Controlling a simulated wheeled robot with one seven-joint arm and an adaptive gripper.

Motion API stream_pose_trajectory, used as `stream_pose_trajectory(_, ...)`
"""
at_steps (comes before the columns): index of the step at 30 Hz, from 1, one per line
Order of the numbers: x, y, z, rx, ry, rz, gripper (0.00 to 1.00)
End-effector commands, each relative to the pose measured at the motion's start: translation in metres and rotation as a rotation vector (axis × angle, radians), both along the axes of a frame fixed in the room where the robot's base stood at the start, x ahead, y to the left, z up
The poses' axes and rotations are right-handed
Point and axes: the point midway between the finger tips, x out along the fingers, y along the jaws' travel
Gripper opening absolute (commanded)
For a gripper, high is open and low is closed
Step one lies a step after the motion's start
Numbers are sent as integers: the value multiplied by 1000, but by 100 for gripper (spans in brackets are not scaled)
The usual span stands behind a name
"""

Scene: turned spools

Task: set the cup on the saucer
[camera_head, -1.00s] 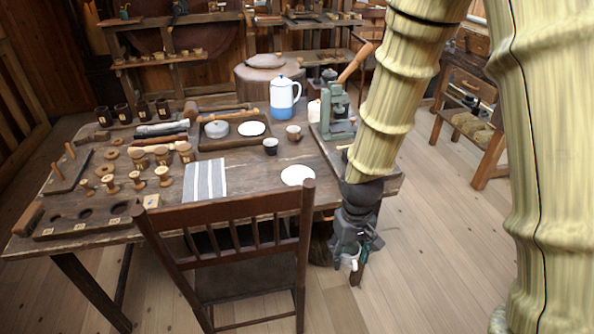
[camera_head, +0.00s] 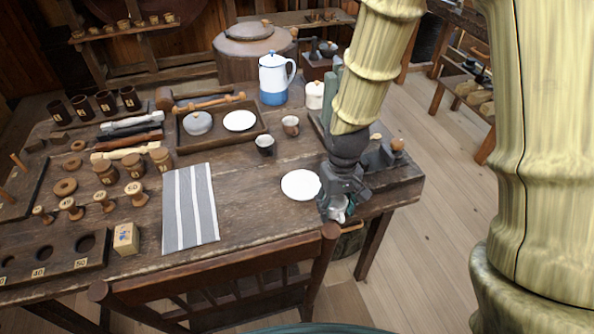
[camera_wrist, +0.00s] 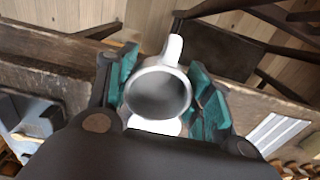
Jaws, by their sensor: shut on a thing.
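A white cup (camera_wrist: 158,92) is held between the green finger pads of my gripper (camera_wrist: 160,100) in the wrist view, its open mouth toward the camera and its handle pointing to the top of the picture. In the head view my gripper (camera_head: 338,205) is at the table's front right edge, with the cup (camera_head: 338,209) showing partly below it. The white saucer (camera_head: 300,185) lies flat on the table just left of my gripper. Part of a white disc, apparently the saucer (camera_wrist: 155,127), shows behind the cup in the wrist view.
A striped cloth (camera_head: 190,208) lies left of the saucer. Two small cups (camera_head: 265,144) (camera_head: 290,125) and a tray (camera_head: 190,143) with a white plate (camera_head: 239,120) stand behind. A chair (camera_head: 240,270) is against the front edge. The table between cloth and saucer is clear.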

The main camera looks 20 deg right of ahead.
Motion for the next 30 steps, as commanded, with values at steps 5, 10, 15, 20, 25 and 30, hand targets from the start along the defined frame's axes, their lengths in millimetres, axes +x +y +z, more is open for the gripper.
stream_pose_trajectory(5, 23, 6, -1, 0, 0, 0, 26)
stream_pose_trajectory(10, 57, 14, -4, 0, -1, -1, 26)
stream_pose_trajectory(15, 90, 23, -8, 0, 0, 0, 26)
stream_pose_trajectory(20, 121, 32, -11, 0, -1, 1, 26)
stream_pose_trajectory(25, 145, 38, -13, 1, -1, 1, 26)
stream_pose_trajectory(30, 154, 40, -16, 0, 0, 0, 26)
